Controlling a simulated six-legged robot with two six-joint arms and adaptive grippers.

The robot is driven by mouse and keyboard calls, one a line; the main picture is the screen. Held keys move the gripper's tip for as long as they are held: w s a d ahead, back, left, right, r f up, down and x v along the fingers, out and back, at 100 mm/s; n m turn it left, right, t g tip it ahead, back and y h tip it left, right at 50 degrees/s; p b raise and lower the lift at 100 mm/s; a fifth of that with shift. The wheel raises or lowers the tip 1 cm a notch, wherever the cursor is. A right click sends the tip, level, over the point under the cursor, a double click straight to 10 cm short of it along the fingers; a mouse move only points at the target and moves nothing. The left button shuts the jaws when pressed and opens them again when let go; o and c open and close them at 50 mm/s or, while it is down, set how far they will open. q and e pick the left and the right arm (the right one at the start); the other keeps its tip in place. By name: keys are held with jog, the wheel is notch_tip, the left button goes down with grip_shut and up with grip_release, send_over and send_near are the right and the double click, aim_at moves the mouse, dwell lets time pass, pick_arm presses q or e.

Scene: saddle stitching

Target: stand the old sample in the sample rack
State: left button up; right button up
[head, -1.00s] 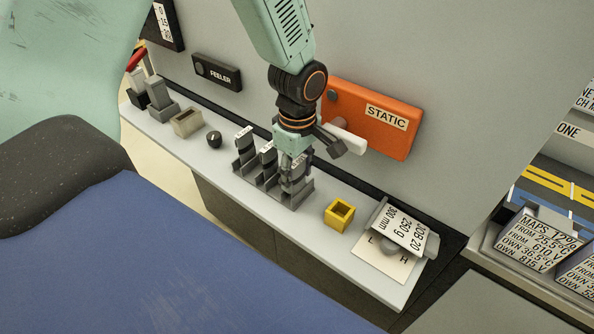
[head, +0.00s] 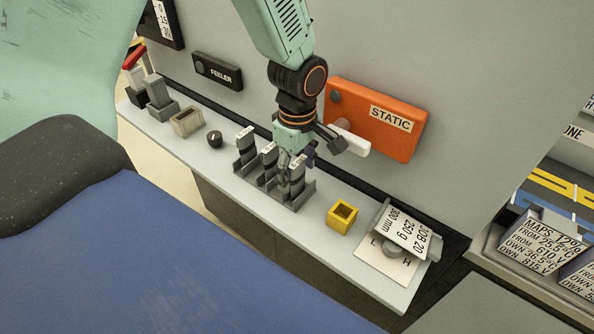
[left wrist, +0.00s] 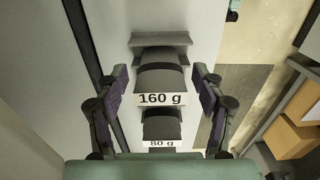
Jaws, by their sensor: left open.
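The grey sample rack (head: 292,205) stands on the narrow shelf, with dark samples upright in a row. The left sample (head: 245,146), middle sample (head: 268,160) and right sample (head: 297,182) have white labels on top. My left gripper (head: 295,156) is open just above the right end of the rack. Its fingers stand apart either side of the 160 g sample in the left wrist view (left wrist: 162,84). I cannot tell which sample is the old one.
A yellow open box (head: 342,216) and a JOB 20 card holder (head: 404,232) stand right of the rack. A black knob (head: 214,139) and a beige box (head: 186,122) stand left. The orange STATIC box (head: 375,118) sits on the wall close behind my gripper.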

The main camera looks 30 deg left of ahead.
pick_arm(q)
notch_tip(320, 180, up, 11)
jog(key=shift+d+r, duration=0.3)
jog(key=shift+r, duration=0.05)
jog(key=shift+s+a+f, duration=0.1)
jog(key=shift+a+f, duration=0.05)
jog(key=shift+f, duration=0.05)
